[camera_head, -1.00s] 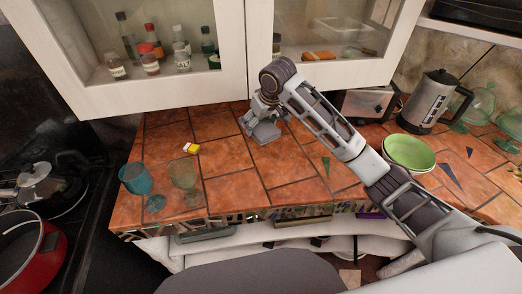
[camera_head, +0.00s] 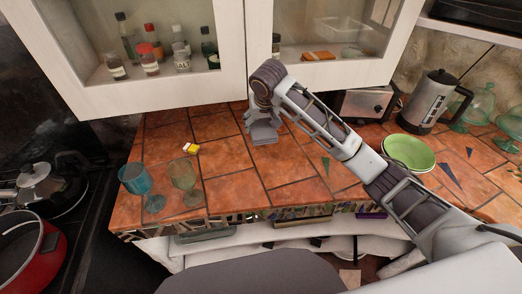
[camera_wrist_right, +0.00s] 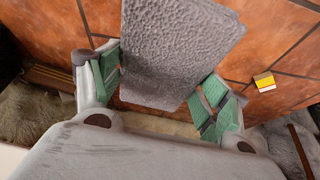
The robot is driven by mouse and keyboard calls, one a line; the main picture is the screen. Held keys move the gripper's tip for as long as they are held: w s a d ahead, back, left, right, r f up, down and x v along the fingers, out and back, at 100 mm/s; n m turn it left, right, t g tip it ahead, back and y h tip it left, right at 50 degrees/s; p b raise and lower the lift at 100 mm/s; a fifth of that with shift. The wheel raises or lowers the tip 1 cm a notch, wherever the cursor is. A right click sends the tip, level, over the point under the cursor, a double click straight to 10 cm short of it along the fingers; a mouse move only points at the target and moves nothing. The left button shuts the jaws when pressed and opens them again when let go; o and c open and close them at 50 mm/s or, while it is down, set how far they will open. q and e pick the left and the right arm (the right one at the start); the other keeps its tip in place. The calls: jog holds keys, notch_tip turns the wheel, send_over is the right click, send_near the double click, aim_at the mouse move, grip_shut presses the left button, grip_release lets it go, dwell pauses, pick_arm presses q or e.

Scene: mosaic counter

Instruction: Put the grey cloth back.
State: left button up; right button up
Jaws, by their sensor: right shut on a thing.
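The grey cloth (camera_wrist_right: 180,45) shows in the right wrist view as a folded, textured grey slab between the green-padded fingers. My right gripper (camera_wrist_right: 160,88) is shut on it, with one finger at each side. In the head view my right gripper (camera_head: 263,128) points down over the tiled counter, left of the toaster. There the cloth is hard to tell from the grey gripper, and I cannot tell whether it touches the counter. My left gripper is in neither view.
A yellow-and-white item (camera_head: 191,148) lies on the counter (camera_head: 228,185) to the left. A blue glass (camera_head: 136,180) and a greenish glass (camera_head: 183,175) stand at the front left. Green bowls (camera_head: 408,152), a toaster (camera_head: 366,104) and a kettle (camera_head: 430,103) are right. Cabinets (camera_head: 150,55) hang above.

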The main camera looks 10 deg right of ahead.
aim_at(264, 132)
jog(key=shift+f, duration=2.5)
jog(key=shift+f, duration=0.1)
jog(key=shift+f, duration=2.4)
jog(key=o, duration=1)
jog(key=shift+f, duration=0.1)
jog(key=shift+r, duration=0.2)
jog(key=v, duration=1.2)
